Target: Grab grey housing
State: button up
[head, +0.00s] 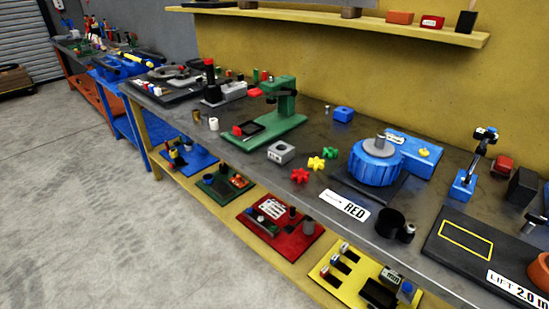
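A small grey block with a round hole in its top, which looks like the grey housing (281,153), sits on the dark grey workbench top (240,175) near its front edge. It stands apart from the things around it, and nothing covers it. A blue round device with a grey top (376,163), perhaps the positioner, stands to its right on a dark base. My gripper is not in view.
Red (300,175), yellow (316,163) and green (330,153) star-shaped parts lie right of the block. A green press-like stand (283,103) is behind it. The concrete floor (110,210) in front is clear.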

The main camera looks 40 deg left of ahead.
aim_at(280, 158)
jog(key=u, duration=1.6)
